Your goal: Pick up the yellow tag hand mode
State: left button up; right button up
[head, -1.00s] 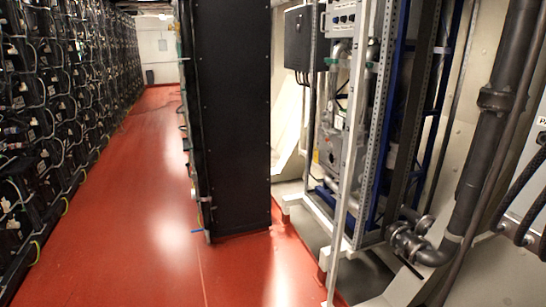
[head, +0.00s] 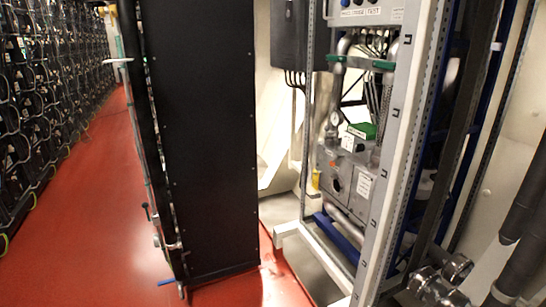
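A small yellow item (head: 316,181), which may be the yellow tag, shows at the left side of the grey machine unit (head: 345,185) inside the metal frame on the right. It is too small to read or to tell how it is fixed. Neither of my grippers is in the head view.
A tall black cabinet (head: 205,140) stands in the middle. Racks with many cables (head: 40,110) line the left wall. The red floor (head: 95,220) between them is clear. A white upright post (head: 395,150) and dark pipes (head: 525,210) stand at the right.

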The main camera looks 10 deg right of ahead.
aim_at(315, 180)
jog(key=i, duration=1.5)
